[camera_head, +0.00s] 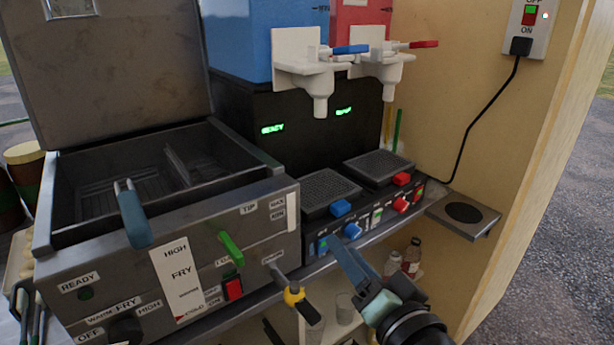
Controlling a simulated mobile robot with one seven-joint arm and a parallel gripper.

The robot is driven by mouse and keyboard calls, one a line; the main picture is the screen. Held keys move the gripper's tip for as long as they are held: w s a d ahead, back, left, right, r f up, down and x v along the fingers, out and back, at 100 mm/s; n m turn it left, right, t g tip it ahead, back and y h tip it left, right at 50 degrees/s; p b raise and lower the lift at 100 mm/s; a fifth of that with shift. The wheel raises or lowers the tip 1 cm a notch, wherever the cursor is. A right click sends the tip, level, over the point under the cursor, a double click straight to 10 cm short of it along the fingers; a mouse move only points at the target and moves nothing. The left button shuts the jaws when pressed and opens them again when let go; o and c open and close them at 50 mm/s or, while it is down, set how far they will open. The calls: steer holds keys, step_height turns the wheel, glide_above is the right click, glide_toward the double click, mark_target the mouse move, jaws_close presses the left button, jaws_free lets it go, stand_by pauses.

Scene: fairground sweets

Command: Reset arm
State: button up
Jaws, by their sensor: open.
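My gripper (352,266) is at the lower middle right, in front of the slush machine's control panel. Its blue-grey finger points up and left toward the panel, and the pale green and black wrist is behind it at the bottom edge. The jaws are open and I see nothing held between them. The finger overlaps the panel's lower edge in the picture; I cannot tell the gap between them.
A metal fryer (180,262) with its lid raised stands at left. The slush machine (318,120) has blue and red tanks. A lever with a yellow collar (294,295) juts out near my gripper. Small bottles (411,256) stand on a lower shelf. A wall switch (529,18) is at upper right.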

step_height(320, 180, up, 14)
steer(key=a+n+t+h, duration=0.2)
steer(key=a+n+t, duration=0.1)
steer(key=t, duration=0.1)
steer(key=s+a+r+n+t+h, duration=0.15)
steer(key=s+r+t, duration=0.25)
steer(key=s+r, duration=0.5)
steer(key=s+a+r+n+t+h, duration=0.15)
steer(key=s+r+t, duration=0.3)
steer(key=r, duration=0.85)
step_height(320, 180, up, 14)
steer(key=g+p, duration=0.1)
steer(key=p, duration=1.4)
steer(key=shift+w+r+m+h+p, duration=0.25)
steer(key=shift+w+m+h+p, duration=0.15)
steer(key=shift+w, duration=0.05)
steer(key=shift+a, duration=0.15)
